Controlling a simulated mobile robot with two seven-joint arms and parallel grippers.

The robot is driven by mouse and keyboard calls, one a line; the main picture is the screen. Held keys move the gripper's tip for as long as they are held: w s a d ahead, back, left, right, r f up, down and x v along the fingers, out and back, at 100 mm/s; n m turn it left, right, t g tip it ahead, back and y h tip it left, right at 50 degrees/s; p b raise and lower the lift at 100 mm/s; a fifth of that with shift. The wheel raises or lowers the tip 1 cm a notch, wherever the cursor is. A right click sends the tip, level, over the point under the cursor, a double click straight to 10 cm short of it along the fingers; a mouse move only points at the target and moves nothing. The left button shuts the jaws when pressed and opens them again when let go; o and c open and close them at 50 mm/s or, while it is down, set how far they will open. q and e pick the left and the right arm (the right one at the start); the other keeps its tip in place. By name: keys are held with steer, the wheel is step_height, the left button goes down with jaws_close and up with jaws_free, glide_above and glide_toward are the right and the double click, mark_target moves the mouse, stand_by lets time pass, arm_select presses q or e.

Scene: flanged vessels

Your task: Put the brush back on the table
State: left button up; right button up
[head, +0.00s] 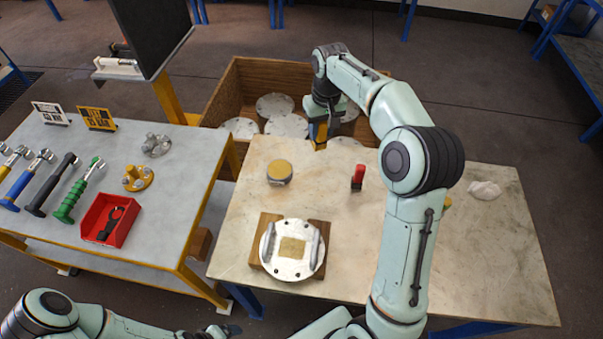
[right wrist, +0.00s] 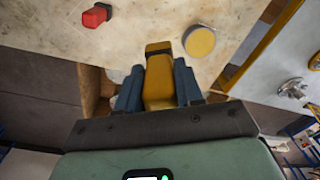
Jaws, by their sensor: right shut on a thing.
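The brush (right wrist: 158,85), a yellow block with a darker end, is between the two dark blue fingers of my right gripper (right wrist: 158,88). It also shows in the head view (head: 319,142), below my right gripper (head: 319,130), at the far edge of the stone-topped table (head: 330,225). Whether the brush touches the table is unclear. My left gripper (head: 224,330) shows only in part at the bottom of the head view; its fingers are not clear.
On the stone-topped table are a round yellow-topped tin (head: 279,172), a red object (head: 357,178), a flanged lid (head: 292,249) on wooden blocks and a white cloth (head: 484,190). A wooden crate (head: 240,88) of discs stands behind. A grey table (head: 85,165) with hammers is left.

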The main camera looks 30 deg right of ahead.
steer(key=shift+w+d+r+m, duration=0.35)
steer(key=shift+w+d, duration=0.15)
steer(key=shift+d, duration=0.2)
steer(key=shift+d+f+g, duration=0.1)
steer(key=shift+d+g, duration=0.1)
steer(key=shift+g, duration=0.1)
arm_select(q)
steer(key=shift+s+a+f+b, duration=0.15)
steer(key=shift+s+f+b, duration=0.3)
steer(key=shift+s+f, duration=0.05)
steer(key=shift+s+a+f+b, duration=0.15)
steer(key=shift+s+f+b, duration=0.3)
arm_select(e)
steer(key=shift+s+d+f, duration=0.1)
steer(key=shift+f, duration=4.85)
steer(key=shift+s+d+f, duration=0.1)
steer(key=shift+f, duration=4.8)
steer(key=shift+f, duration=0.15)
steer(key=o, duration=1)
steer(key=shift+o, duration=0.2)
